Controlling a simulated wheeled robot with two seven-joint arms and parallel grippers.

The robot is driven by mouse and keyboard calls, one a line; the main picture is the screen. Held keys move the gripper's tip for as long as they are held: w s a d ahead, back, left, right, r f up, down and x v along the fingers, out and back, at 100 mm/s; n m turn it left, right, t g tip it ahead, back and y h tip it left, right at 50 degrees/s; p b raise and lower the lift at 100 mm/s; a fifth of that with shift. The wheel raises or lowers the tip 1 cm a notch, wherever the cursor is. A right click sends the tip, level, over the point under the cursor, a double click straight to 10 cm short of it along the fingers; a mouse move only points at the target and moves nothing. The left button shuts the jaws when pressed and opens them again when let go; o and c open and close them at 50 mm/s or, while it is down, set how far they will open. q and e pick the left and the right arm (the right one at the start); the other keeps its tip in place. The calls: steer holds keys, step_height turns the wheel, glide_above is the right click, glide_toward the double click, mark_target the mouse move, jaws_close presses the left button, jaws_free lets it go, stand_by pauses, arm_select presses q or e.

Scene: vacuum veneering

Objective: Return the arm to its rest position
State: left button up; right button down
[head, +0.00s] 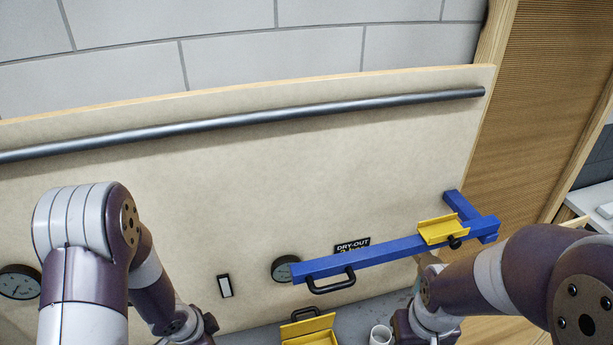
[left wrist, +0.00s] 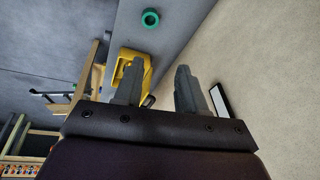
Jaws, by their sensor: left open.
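My left arm (head: 85,250) comes in from the left in the head view and bends down toward the bottom edge; its fingers are hidden there. In the left wrist view my left gripper (left wrist: 160,68) shows two grey fingers apart with nothing between them. A yellow box-like thing (left wrist: 128,66) lies beyond the fingers. My right arm (head: 490,275) reaches in from the right and bends down near the bottom edge. The right gripper's fingers cannot be made out.
A blue bar frame (head: 390,250) with a black handle and yellow bracket (head: 437,229) stands out before the beige panel (head: 250,180). Gauges (head: 284,268) sit on the panel. A yellow open box (head: 308,330) and white cup (head: 380,335) stand low between my arms.

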arm_select(q)
steer(key=s+d+r+n+g+y+b, duration=0.1)
steer(key=s+d+r+n+b, duration=0.1)
steer(key=s+r+n+b, duration=0.2)
steer(key=s+n+b, duration=0.3)
steer(key=n+b, duration=0.2)
steer(key=n, duration=0.2)
steer(key=shift+d+r+n, duration=0.15)
steer(key=shift+d+n, duration=0.2)
steer(key=shift+n, duration=0.05)
steer(key=shift+d, duration=0.1)
